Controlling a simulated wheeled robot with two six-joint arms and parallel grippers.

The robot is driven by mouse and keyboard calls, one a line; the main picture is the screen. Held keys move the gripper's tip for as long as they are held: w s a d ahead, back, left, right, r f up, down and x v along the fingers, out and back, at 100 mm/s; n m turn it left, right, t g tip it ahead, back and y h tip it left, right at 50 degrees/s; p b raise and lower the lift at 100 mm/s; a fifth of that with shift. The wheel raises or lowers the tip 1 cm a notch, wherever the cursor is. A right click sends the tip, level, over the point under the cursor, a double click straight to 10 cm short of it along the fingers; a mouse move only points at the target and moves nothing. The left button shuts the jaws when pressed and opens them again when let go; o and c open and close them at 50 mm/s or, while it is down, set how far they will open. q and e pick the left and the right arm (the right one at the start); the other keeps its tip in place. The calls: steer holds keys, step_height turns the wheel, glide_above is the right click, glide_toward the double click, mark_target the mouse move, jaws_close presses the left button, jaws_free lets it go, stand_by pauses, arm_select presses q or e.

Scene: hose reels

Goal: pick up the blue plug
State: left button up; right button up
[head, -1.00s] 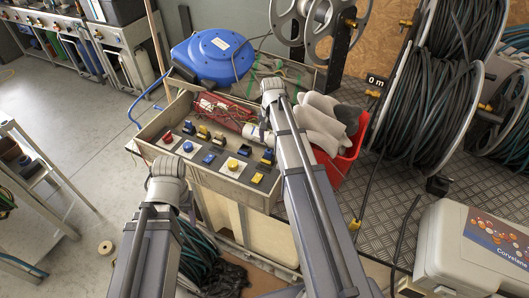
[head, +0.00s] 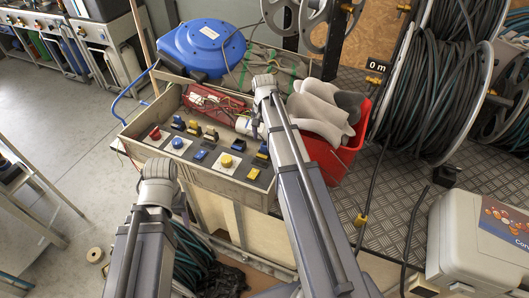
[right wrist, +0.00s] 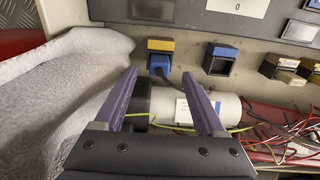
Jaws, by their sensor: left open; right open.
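The blue plug (right wrist: 158,62) sits in a socket with a yellow flap on the panel in the right wrist view, a dark cable hanging from it. In the head view, a blue and yellow piece (head: 262,153) at the panel's right end seems to be the same one. My right gripper (right wrist: 160,76) is open and empty, its purple fingertips pointing at the plug just short of it, one to each side. A white cylinder (right wrist: 175,108) lies beneath the fingers. My left arm shows at the lower left of the head view, but its jaws are hidden.
The plug panel lies in a grey tray (head: 215,185) with red wires (head: 212,102). A red bin (head: 336,158) with grey-white cloths (head: 320,118) stands right beside my right arm. A blue reel (head: 200,48) is behind. Large hose reels and a cooler box (head: 480,240) are at right.

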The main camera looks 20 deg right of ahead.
mark_target(265, 144)
steer(key=shift+w+d+f+b, duration=0.1)
steer(key=shift+d+f+b, duration=0.05)
steer(key=shift+f+b, duration=2.5)
steer(key=shift+r, duration=0.1)
jaws_close()
